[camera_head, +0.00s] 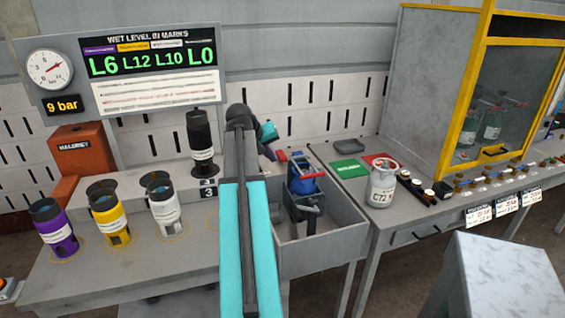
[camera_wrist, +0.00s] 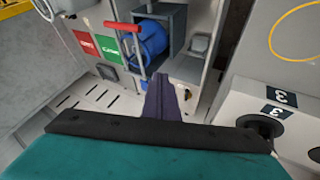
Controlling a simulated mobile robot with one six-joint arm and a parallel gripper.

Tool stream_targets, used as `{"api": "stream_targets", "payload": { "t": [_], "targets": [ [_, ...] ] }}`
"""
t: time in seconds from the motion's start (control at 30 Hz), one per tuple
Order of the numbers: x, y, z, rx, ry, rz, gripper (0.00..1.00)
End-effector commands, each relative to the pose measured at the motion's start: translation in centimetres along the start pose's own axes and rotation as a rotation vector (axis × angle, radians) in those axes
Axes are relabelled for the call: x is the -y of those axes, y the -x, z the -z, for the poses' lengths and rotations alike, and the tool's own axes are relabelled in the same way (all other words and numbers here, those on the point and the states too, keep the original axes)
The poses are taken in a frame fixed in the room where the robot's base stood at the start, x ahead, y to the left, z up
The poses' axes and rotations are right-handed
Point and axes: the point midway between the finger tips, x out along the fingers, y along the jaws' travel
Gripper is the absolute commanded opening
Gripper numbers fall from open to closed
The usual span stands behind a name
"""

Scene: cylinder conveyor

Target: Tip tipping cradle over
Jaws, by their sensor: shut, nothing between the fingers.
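The tipping cradle (camera_head: 302,207) is a dark grey-blue frame standing in a grey open bin (camera_head: 318,253), right of my arm in the head view. A blue cylinder (camera_head: 303,184) lies in it, with a red handle (camera_head: 306,174) on top. In the wrist view the cradle (camera_wrist: 176,28), the blue cylinder (camera_wrist: 153,42) and the red handle (camera_wrist: 124,26) show beyond my fingers. My gripper (camera_wrist: 163,80) is shut and empty, apart from the cradle as far as I can tell. In the head view my arm hides most of the gripper.
Purple (camera_head: 56,235), yellow (camera_head: 109,220) and white (camera_head: 163,207) cylinders stand on the left bench; a black one (camera_head: 200,140) stands behind. A white canister (camera_head: 381,186) stands on the right bench near green (camera_head: 348,170) and red mats. A yellow-framed booth (camera_head: 462,90) stands farther right.

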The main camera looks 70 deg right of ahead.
Motion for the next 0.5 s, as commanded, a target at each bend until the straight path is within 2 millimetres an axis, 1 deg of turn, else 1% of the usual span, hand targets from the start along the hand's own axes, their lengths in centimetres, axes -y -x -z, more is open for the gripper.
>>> {"api": "stream_targets", "payload": {
  "t": [0.17, 0.5],
  "targets": [
    [0.0, -0.9, 0.0, 0.002, 0.0, 0.0, 0.0],
    [0.0, -4.5, 0.0, 0.002, 0.0, 0.0, 0.0]
  ]
}}
